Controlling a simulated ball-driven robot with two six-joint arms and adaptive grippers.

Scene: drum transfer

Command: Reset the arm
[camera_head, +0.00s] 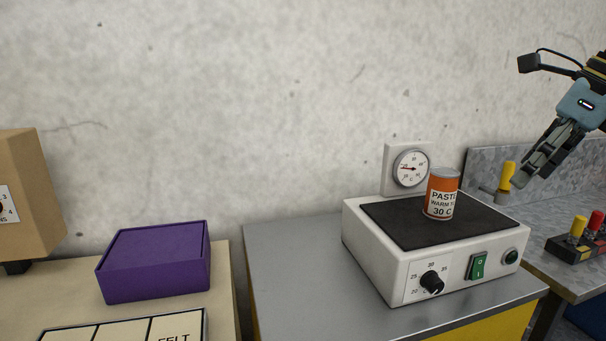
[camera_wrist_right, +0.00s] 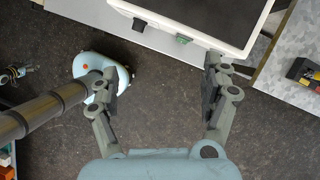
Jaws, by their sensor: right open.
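My right gripper (camera_head: 533,165) hangs at the upper right of the head view, up in the air to the right of the orange can. In the right wrist view my right gripper (camera_wrist_right: 163,85) has its fingers wide apart with nothing between them, above the dark floor. The orange can (camera_head: 441,194), labelled as paste to warm to 30 C, stands upright on the black plate of the white warmer (camera_head: 375,262). The warmer has a knob, a green switch and a round dial gauge (camera_head: 410,168) behind. My left gripper does not show in the head view.
A purple box (camera_head: 155,262) and a tray with a felt label (camera_head: 125,328) are on the beige table at left, beside a cardboard-coloured box (camera_head: 27,195). A yellow-handled lever (camera_head: 507,177) and a black block with coloured knobs (camera_head: 580,240) are at right. The grey bench left of the warmer is bare.

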